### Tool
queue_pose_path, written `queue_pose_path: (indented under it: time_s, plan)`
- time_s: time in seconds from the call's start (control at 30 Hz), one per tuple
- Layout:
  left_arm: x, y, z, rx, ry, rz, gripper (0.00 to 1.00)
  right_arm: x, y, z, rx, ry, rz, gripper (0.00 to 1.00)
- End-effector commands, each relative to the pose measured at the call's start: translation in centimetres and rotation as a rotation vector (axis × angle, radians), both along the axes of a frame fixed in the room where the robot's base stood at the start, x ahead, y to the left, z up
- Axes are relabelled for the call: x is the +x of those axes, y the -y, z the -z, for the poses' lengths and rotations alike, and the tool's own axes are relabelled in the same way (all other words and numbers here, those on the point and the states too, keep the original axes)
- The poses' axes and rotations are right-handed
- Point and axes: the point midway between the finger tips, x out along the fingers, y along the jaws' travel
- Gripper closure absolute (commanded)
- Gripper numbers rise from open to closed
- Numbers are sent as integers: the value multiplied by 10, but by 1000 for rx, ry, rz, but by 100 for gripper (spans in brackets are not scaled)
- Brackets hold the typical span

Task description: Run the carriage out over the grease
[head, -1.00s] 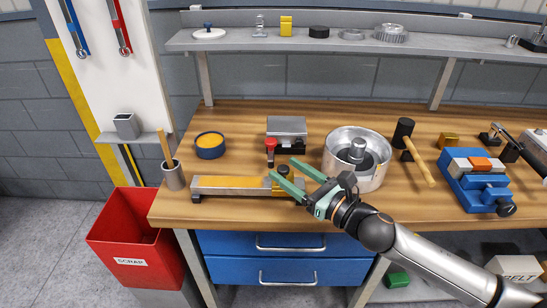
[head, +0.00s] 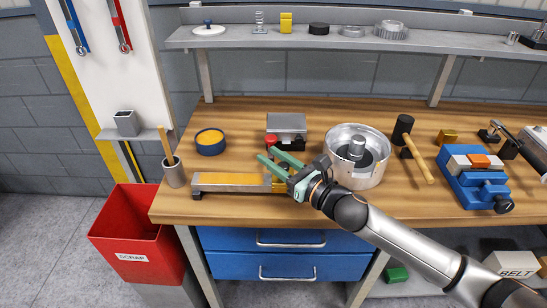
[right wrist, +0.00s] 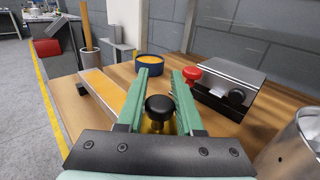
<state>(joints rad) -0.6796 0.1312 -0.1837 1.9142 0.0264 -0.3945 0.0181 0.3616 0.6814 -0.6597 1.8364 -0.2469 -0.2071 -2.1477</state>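A long, low slide bed (head: 196,187) with an orange-yellow greased strip (head: 232,179) lies along the bench's front left. The brass-yellow carriage (head: 279,188) is at its right end, mostly behind my right gripper. Its black knob (right wrist: 160,107) shows in the right wrist view between my green fingers; the gripper hides it in the head view. My right gripper (head: 269,156) is open, its fingers on either side of the knob, with a gap visible on both sides. It also shows in the right wrist view (right wrist: 170,70). My left gripper is not in view.
A blue tub of orange stuff (head: 210,149) and a grey pot with a wooden handle (head: 174,175) stand left. A grey block (head: 287,124) with a red knob (head: 270,141) is behind the gripper. A metal drum (head: 340,165) stands right. A red scrap bin (head: 130,230) is beside the bench.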

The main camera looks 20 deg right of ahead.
Motion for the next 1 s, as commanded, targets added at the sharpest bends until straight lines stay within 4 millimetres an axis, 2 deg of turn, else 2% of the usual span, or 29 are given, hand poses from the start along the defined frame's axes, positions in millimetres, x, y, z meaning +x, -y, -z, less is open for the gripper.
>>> queue_pose_path:
  time_s: [0.03,0.3,1.0]
  plan:
    - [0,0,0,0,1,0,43,0,0,0,0,0,0,72]
    - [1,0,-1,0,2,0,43,0,0,0,0,0,0,100]
    - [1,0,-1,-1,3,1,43,0,0,0,0,-1,0,100]
